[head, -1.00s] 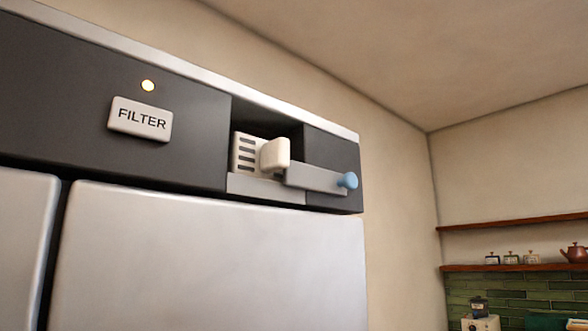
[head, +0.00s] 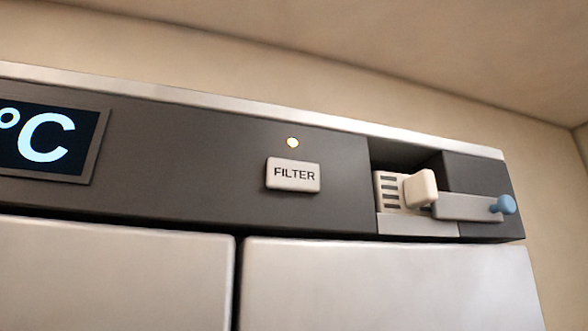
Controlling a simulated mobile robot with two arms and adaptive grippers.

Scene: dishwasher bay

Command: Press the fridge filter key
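The filter key (head: 294,175) is a pale rectangular button marked FILTER on the dark top panel (head: 225,150) of the fridge, near the middle of the head view. Neither of my grippers is in view, and nothing touches the key.
A grey slide cover (head: 467,207) with a blue knob (head: 503,204) is right of the recess. A display (head: 48,138) showing °C is at the left. Two steel doors (head: 390,285) lie below the panel. The space before the panel looks clear.

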